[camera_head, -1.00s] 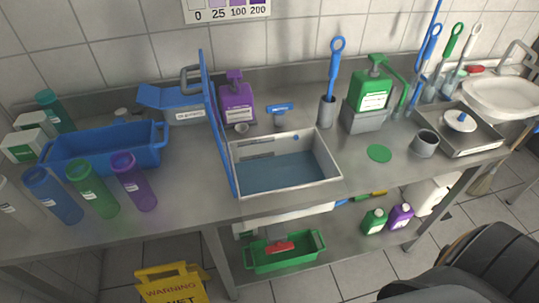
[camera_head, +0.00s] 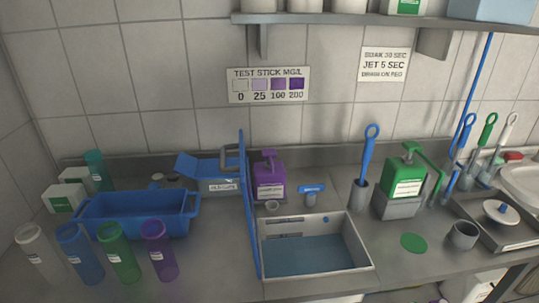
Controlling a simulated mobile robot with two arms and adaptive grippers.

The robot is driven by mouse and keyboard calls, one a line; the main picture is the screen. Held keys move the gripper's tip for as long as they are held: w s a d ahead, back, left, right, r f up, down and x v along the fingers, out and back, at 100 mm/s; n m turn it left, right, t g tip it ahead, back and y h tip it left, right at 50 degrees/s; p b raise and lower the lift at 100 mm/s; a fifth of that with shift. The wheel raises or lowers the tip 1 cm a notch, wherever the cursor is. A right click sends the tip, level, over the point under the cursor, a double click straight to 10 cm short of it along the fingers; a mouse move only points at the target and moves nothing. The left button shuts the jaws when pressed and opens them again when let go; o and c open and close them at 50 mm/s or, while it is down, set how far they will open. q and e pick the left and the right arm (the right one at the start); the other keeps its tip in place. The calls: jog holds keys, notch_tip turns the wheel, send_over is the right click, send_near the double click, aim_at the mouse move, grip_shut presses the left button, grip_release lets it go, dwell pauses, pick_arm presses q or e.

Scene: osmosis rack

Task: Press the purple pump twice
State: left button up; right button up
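The purple pump (camera_head: 269,178) is a purple bottle with a pump head on top and a pale label. It stands upright at the back of the steel counter, just right of the upright blue panel (camera_head: 248,205). A small grey cup (camera_head: 272,206) sits in front of it. Neither of my grippers shows in the head view.
A sink basin (camera_head: 315,252) lies in front of the pump. A blue tray (camera_head: 135,213) and several coloured bottles (camera_head: 120,252) stand at left. A green pump bottle (camera_head: 405,178) and brush holder (camera_head: 359,193) stand at right. A wall shelf (camera_head: 350,20) runs above.

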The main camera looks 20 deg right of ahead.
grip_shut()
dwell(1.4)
